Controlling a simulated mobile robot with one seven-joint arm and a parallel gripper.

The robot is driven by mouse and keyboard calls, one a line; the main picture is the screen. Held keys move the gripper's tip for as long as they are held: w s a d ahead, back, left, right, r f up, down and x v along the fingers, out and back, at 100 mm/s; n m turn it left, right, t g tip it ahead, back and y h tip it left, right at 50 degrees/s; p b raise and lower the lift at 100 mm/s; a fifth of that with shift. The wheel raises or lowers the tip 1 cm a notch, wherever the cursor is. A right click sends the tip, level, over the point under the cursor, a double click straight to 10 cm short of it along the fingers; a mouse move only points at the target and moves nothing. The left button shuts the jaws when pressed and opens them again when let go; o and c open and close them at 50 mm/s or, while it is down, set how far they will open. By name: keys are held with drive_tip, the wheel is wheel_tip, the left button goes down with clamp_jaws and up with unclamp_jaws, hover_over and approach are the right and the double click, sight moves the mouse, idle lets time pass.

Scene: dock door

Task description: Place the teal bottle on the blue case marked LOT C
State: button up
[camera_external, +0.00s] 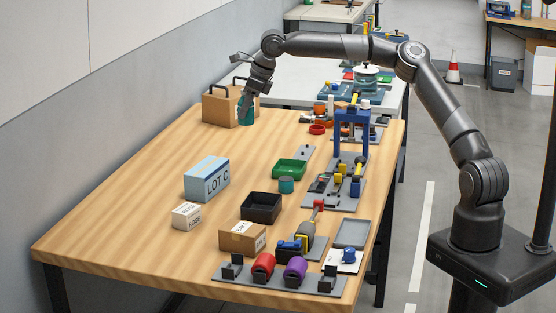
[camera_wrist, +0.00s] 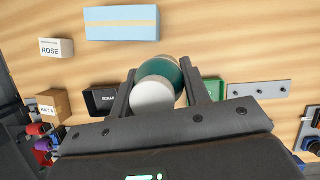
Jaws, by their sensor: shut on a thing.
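My gripper (camera_external: 248,104) is at the far left part of the table, pointing down and shut on the teal bottle (camera_external: 246,113). In the wrist view the teal bottle (camera_wrist: 172,73), with a pale round top facing the camera, sits between the two fingers of my gripper (camera_wrist: 158,68). I cannot tell how far its bottom is above the table. The light blue case marked LOT C (camera_external: 209,181) stands on the wooden table, nearer the external camera than the bottle. Its bare top (camera_wrist: 122,15) shows at the upper edge in the wrist view.
A brown handled box (camera_external: 217,108) is close beside the bottle. A white ROSE box (camera_external: 186,216), a black tray (camera_external: 261,208), a green tray (camera_external: 290,169) and a teal cylinder (camera_external: 286,185) stand around the case. The wooden table (camera_external: 170,150) is clear between bottle and case.

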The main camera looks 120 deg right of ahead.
drive_tip(key=shift+w+f+m+g+h, duration=0.45)
drive_tip(key=shift+w+f+m, duration=0.45)
drive_tip(key=shift+f+m, duration=0.25)
drive_tip(key=shift+w+d+m+h, duration=0.25)
drive_tip(key=shift+m, duration=0.8)
drive_tip(key=r+m+g, duration=0.1)
drive_tip(key=m, duration=0.3)
hover_over(207, 166)
drive_tip(key=shift+g+h, duration=0.3)
drive_tip(key=shift+g, duration=0.15)
wheel_tip(207, 166, down, 5)
drive_tip(key=shift+r, duration=0.15)
drive_tip(key=shift+f, duration=2.05)
drive_tip(key=shift+f, duration=0.15)
drive_tip(key=o, duration=1.2)
drive_tip(key=shift+c, duration=0.2)
